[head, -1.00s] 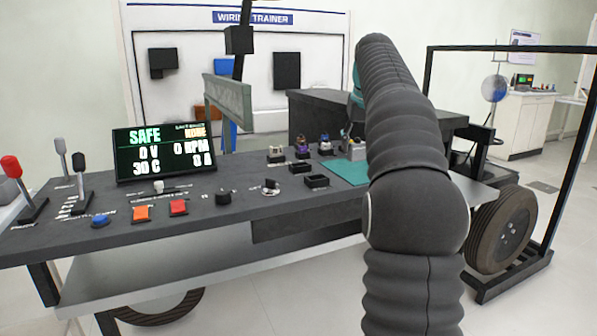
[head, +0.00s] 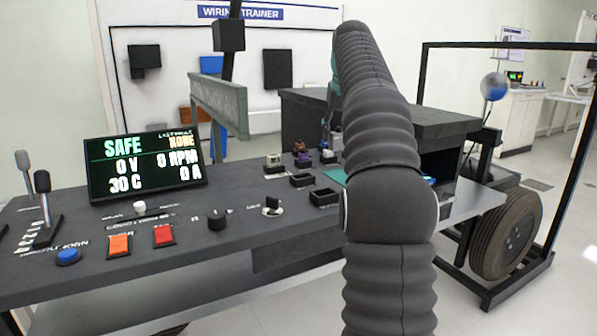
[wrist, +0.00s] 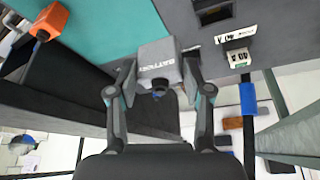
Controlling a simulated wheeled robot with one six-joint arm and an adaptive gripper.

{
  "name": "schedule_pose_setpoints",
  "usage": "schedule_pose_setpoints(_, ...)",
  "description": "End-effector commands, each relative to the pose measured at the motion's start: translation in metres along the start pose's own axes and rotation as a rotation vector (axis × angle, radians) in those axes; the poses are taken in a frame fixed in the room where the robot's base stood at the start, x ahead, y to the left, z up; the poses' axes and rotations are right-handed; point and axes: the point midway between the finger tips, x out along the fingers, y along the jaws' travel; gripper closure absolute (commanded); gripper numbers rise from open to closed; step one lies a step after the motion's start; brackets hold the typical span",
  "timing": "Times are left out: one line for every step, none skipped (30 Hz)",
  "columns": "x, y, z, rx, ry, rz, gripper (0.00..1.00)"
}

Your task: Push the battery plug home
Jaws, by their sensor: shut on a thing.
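The battery plug (wrist: 155,55) is a grey block with "BATTERY" lettered on its face, in the wrist view. My gripper (wrist: 158,75) has a finger on either side of it and is shut on it. The plug overlaps the edge of the teal mat and the grey panel in that view; I cannot tell whether it touches either. A dark, empty-looking socket (wrist: 213,12) lies up and right of the plug, with a light-coloured connector (wrist: 236,55) below that socket.
The console has empty dark sockets (head: 324,197), a row of fitted connectors (head: 301,160), a knob (head: 217,219) and a display reading SAFE (head: 145,165). An orange block (wrist: 50,22) sits at the wrist view's upper left. A dark box (head: 400,115) stands behind my arm.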

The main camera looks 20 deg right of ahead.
Motion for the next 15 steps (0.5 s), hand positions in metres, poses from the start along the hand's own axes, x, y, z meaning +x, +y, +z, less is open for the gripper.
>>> schedule_pose_setpoints(0.008, -0.011, 0.001, -0.002, -0.003, -0.001, 0.85)
schedule_pose_setpoints(0.012, -0.016, 0.001, -0.002, -0.001, 0.0, 0.85)
schedule_pose_setpoints(0.017, -0.023, 0.001, -0.002, -0.002, 0.0, 0.85)
schedule_pose_setpoints(0.022, -0.029, 0.002, -0.001, -0.002, 0.0, 0.85)
schedule_pose_setpoints(0.026, -0.034, 0.001, -0.001, -0.001, 0.0, 0.85)
schedule_pose_setpoints(0.031, -0.042, 0.001, -0.001, -0.001, 0.0, 0.85)
schedule_pose_setpoints(0.035, -0.048, 0.002, -0.001, -0.001, 0.0, 0.85)
schedule_pose_setpoints(0.039, -0.053, 0.001, -0.001, -0.002, 0.001, 0.85)
schedule_pose_setpoints(0.043, -0.061, 0.001, -0.001, -0.002, 0.001, 0.85)
schedule_pose_setpoints(0.047, -0.066, 0.001, -0.001, -0.001, 0.001, 0.85)
schedule_pose_setpoints(0.049, -0.07, 0.001, -0.002, -0.001, 0.0, 0.85)
schedule_pose_setpoints(0.053, -0.076, 0.001, -0.002, -0.001, 0.0, 0.85)
schedule_pose_setpoints(0.055, -0.079, 0.001, -0.001, -0.001, 0.0, 0.85)
schedule_pose_setpoints(0.057, -0.082, 0.001, 0.0, -0.001, 0.0, 0.85)
schedule_pose_setpoints(0.058, -0.085, 0.001, -0.001, -0.001, 0.0, 0.85)
